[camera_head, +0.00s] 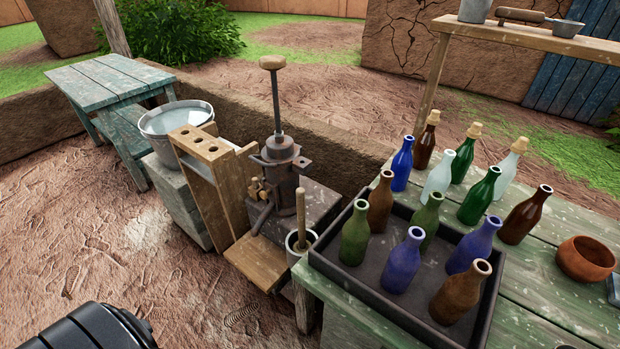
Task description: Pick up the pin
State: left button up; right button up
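No thing in view is clearly the pin. A wooden, roller-shaped piece (521,15) lies on the raised plank shelf at the upper right, close to a small metal cup (567,28). A wooden stick (300,214) stands upright in a grey pot (300,244) beside the bottle tray. Neither gripper shows in the head view. A black rounded part of mine shows at the bottom left, with no fingertips visible.
A dark tray (350,278) holds several coloured bottles on the green table (545,290); more bottles and a clay bowl (587,259) stand beyond it. A metal press (279,165), wooden rack (203,185) and water basin (176,122) stand left. Bare ground lies at left.

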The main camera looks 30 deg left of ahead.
aim_at(254, 181)
jog(key=j+z, duration=0.3)
jog(key=j, duration=0.15)
jog(key=j+z, duration=0.25)
jog(key=j, duration=0.25)
jog(key=j+z, duration=0.3)
jog(key=j, duration=0.15)
jog(key=k+j+z, duration=0.25)
jog(key=j, duration=0.15)
jog(key=j+z, duration=0.3)
jog(key=j, duration=0.15)
jog(key=k, duration=0.05)
